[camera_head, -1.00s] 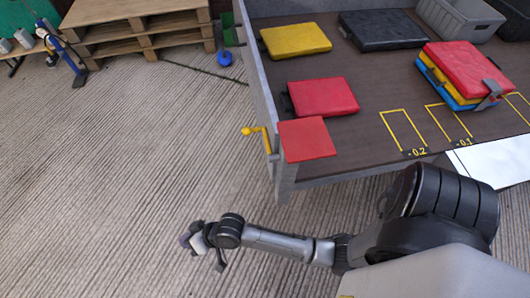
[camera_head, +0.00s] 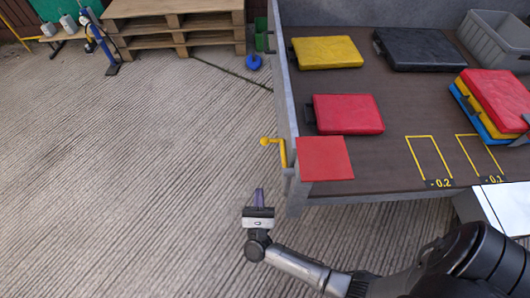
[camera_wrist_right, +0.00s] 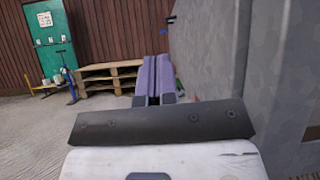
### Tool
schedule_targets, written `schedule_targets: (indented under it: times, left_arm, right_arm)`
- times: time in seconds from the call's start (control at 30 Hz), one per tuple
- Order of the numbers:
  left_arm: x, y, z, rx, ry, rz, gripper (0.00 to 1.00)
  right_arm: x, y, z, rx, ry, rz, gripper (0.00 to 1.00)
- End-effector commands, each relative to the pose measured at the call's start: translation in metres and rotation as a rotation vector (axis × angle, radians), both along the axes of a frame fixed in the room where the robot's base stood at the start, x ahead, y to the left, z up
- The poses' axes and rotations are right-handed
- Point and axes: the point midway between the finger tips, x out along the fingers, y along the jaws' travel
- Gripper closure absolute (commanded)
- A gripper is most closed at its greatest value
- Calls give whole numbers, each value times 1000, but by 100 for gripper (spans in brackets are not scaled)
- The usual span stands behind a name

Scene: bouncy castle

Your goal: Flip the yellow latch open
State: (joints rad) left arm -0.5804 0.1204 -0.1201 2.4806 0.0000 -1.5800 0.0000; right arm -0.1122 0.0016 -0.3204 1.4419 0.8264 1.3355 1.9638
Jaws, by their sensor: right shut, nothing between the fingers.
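The yellow latch (camera_head: 281,150) is on the left side of the grey-walled bench, near its front corner. Its short arm with a round knob points left, and a longer part runs down along the wall. My right gripper (camera_head: 259,196) is below and left of the latch, apart from it, with its fingers pointing toward the far side. In the right wrist view its purple fingers (camera_wrist_right: 153,78) are together with nothing held. I cannot make out the latch there. My left gripper is not in view.
The bench wall (camera_wrist_right: 277,75) rises close on the right in the wrist view. A red square (camera_head: 325,158), a red pad (camera_head: 347,114) and a yellow pad (camera_head: 328,52) lie on the bench. Pallets (camera_head: 175,22) stand far back.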

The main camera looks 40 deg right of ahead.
Motion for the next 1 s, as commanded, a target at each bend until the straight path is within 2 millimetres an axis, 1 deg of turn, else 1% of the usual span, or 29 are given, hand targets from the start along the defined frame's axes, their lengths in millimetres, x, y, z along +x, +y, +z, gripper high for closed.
schedule_targets:
  times: [0.1, 0.27, 0.37, 0.83, 0.87, 1.0]
  left_arm:
    - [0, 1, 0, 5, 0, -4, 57]
    - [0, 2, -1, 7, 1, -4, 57]
    - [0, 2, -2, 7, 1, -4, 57]
    - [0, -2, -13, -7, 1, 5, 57]
    - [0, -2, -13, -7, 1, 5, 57]
    - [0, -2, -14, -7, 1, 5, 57]
  right_arm:
    - [-5, -3, 2, 65, -93, 35, 100]
    - [-3, -5, 4, 106, -134, 78, 100]
    - [2, -10, 10, 111, -140, 84, 100]
    - [50, -60, 57, 108, -139, 83, 100]
    - [52, -62, 60, 109, -139, 84, 100]
    - [53, -65, 79, 111, -138, 84, 100]
